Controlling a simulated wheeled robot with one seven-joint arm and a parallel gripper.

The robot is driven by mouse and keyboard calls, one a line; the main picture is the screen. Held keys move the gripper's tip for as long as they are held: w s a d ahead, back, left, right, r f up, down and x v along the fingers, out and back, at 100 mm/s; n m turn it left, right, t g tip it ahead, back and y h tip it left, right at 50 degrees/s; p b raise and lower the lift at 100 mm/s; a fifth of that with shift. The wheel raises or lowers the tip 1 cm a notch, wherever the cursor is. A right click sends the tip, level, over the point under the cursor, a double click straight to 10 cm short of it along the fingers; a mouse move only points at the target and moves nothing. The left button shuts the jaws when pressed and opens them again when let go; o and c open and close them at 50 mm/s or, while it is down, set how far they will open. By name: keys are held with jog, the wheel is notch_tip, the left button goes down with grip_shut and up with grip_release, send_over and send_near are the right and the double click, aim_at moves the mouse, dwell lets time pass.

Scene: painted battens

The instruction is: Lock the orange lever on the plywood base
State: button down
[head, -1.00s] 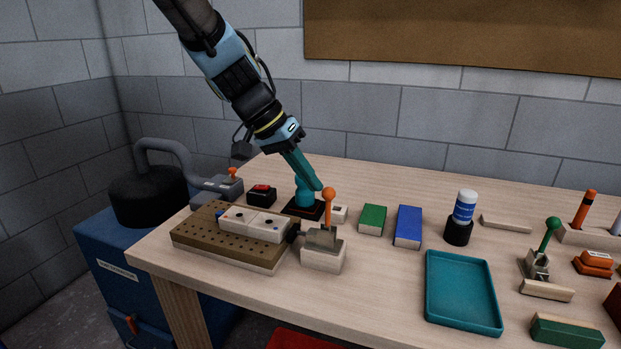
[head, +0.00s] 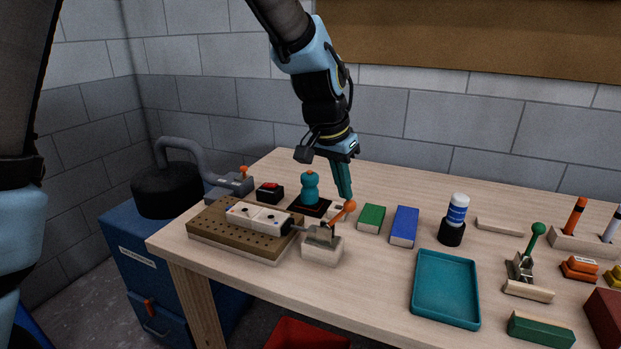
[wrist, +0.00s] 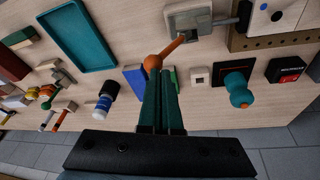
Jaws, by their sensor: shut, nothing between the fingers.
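The orange-knobbed lever (head: 343,211) leans to the right on a grey metal clamp (head: 320,235), which is mounted on the pale plywood base (head: 322,252). A rod runs from the clamp left toward the white blocks on the brown perforated board. My gripper (head: 346,194) is shut and empty, its teal fingers pointing down just behind the orange knob. In the wrist view, the fingertips (wrist: 158,78) are right at the orange knob (wrist: 152,63); I cannot tell whether they touch it. The lever's shaft (wrist: 170,47) slants from the clamp toward the fingers.
The perforated board (head: 235,243) bears white blocks (head: 258,216). A teal knob (head: 310,188) on a black plate stands behind the clamp. A green block (head: 371,217) and blue block (head: 404,226) lie to the right. The teal tray (head: 446,290) is empty. A green-knobbed clamp (head: 524,266) stands far right.

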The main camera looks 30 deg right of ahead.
jog(key=shift+s+d+f+b, duration=0.25)
jog(key=shift+s+d+f, duration=0.3)
jog(key=shift+s, duration=0.25)
jog(key=shift+s+d+f+b, duration=0.2)
jog(key=shift+s+d+f, duration=0.3)
jog(key=shift+s, duration=0.3)
jog(key=shift+s+f, duration=0.1)
jog(key=shift+f, duration=0.05)
jog(key=r+p, duration=0.1)
jog(key=w+r+p, duration=0.1)
jog(key=r, duration=0.1)
jog(key=w+r+p, duration=0.1)
jog(key=shift+a+r+p, duration=0.1)
jog(key=shift+r+p, duration=0.2)
jog(key=shift+r, duration=0.1)
jog(key=s+r+b, duration=0.3)
jog(key=s+r, duration=0.2)
jog(key=r, duration=0.3)
